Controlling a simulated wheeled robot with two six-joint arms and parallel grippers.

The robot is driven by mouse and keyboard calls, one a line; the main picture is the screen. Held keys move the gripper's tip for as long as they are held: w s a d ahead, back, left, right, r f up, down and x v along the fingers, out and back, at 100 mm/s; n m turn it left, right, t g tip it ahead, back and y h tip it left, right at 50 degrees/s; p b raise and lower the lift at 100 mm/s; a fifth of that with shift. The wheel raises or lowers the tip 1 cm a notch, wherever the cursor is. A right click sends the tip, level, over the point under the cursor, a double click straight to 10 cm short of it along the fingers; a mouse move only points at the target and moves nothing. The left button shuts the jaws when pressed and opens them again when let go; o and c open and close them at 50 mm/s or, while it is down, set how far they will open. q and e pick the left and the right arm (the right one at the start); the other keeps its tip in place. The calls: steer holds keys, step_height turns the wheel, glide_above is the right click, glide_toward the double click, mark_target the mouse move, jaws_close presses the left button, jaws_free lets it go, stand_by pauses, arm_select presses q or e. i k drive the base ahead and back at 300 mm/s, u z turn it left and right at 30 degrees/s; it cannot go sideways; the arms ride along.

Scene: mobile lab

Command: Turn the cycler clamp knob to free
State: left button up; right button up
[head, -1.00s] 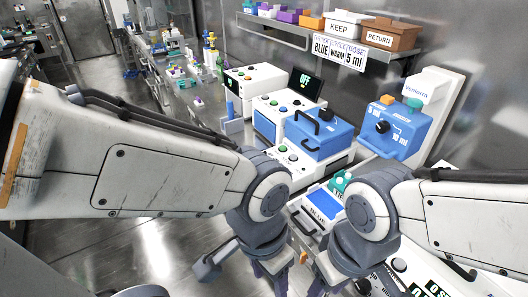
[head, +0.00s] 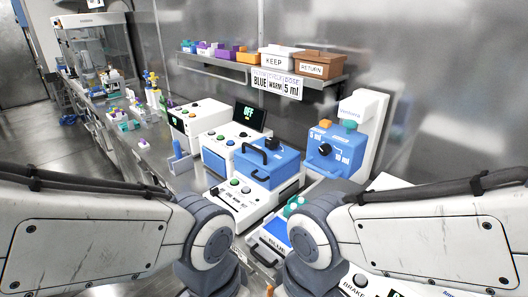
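The cycler (head: 226,201) is a white unit with a row of round buttons on its front. A blue lid block (head: 270,174) with black handles sits on it. A black knob (head: 272,145) is at the back of the lid's top; I take it for the clamp knob, and its setting is too small to read. My two arms come in from the left and right in the head view, their wrist joints low in front of the cycler. My gripper fingers are below the picture edge.
A blue dispenser (head: 334,152) with a black dial stands to the right of the cycler. A shelf (head: 225,64) with coloured boxes and KEEP and RETURN bins hangs above. A BLUE-labelled tray (head: 272,238) lies in front.

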mark_target(271, 143)
steer(key=u, duration=1.55)
steer(key=i, duration=1.55)
steer(key=z, duration=3.5)
